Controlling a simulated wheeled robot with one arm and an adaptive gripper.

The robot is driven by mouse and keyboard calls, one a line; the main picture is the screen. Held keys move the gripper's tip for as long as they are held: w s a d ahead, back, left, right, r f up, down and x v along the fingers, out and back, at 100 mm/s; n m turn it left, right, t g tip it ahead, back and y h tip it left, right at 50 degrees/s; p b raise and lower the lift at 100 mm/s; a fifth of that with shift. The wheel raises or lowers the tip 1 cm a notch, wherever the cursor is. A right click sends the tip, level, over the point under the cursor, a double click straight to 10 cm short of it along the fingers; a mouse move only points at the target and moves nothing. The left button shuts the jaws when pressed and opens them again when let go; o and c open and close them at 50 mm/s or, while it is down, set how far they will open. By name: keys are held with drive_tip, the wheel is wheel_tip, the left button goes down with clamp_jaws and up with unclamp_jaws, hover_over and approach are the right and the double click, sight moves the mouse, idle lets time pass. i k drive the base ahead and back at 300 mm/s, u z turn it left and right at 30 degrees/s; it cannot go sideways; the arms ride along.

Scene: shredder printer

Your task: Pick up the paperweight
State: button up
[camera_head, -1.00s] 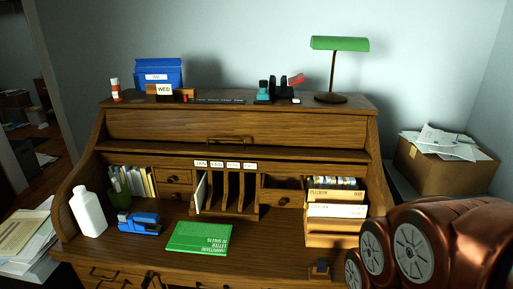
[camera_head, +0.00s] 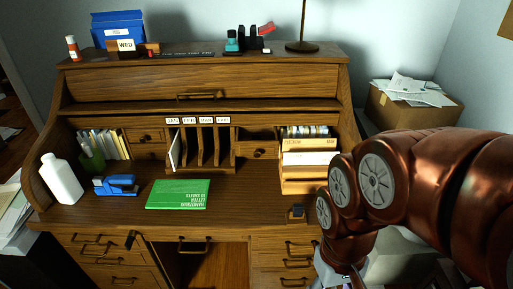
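A small dark block (camera_head: 296,212) sits on the front right of the desktop, just left of my arm. It may be the paperweight, but it is too small to be sure. My copper-coloured arm comes in from the right and bends down in front of the desk's right side. The silver part at its lower end, my gripper (camera_head: 338,275), is cut by the bottom edge. Its fingers cannot be made out, and it is apart from the dark block.
The wooden roll-top desk (camera_head: 240,221) holds a green paper pack (camera_head: 178,194), a blue stapler (camera_head: 115,186) and a white bottle (camera_head: 62,180). Stacked trays (camera_head: 310,172) stand behind the dark block. A cardboard box (camera_head: 405,112) with papers is at right. The middle front desktop is clear.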

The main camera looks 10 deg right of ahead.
sight(255, 136)
drive_tip(key=u, duration=2.4)
drive_tip(key=i, duration=1.95)
drive_tip(key=z, duration=3)
drive_tip(key=i, duration=0.5)
